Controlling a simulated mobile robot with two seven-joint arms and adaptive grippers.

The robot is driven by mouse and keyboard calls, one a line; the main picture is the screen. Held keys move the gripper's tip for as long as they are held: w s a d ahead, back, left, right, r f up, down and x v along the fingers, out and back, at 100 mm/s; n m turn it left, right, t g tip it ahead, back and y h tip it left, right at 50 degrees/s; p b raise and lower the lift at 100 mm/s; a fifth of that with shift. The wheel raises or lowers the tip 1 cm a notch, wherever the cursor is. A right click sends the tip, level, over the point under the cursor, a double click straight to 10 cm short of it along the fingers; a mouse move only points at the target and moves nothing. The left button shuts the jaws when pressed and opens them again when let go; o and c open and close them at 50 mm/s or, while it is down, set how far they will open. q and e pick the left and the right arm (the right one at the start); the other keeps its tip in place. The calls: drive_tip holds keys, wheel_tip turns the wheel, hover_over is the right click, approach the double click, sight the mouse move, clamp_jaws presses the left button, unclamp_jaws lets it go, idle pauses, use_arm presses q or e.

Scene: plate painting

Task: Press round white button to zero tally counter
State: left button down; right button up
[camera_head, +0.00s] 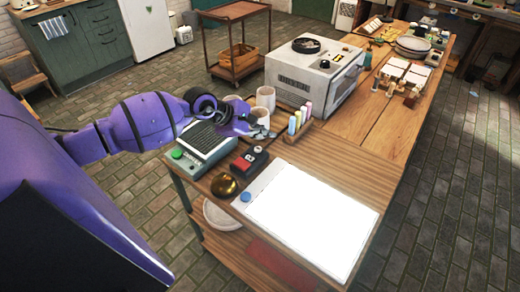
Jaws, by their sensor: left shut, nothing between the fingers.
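My left arm comes in from the left, and its purple and black gripper (244,125) is shut and empty. It is above the near left end of the wooden table, over the far edge of a pale green device (212,153) with a dark ridged top and a green round knob. A small black and red device (248,160) lies just in front of the gripper. It may be the tally counter, but I cannot tell. I cannot make out a round white button. My right gripper is not in view.
A brass dome (224,186) and a white light panel (310,217) with a blue button lie nearer me. Pale cups (266,97), a rack of coloured bottles (296,123) and a white oven-like box (315,75) stand behind. Bare wood (365,110) shows to the right.

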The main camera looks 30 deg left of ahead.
sight(258, 150)
use_arm(q)
wheel_tip(258, 150, down, 2)
drive_tip(key=shift+f, duration=0.1)
drive_tip(key=shift+f+b, duration=0.55)
drive_tip(key=shift+f, duration=0.05)
drive_tip(key=shift+r, duration=0.1)
idle(0.5)
idle(0.3)
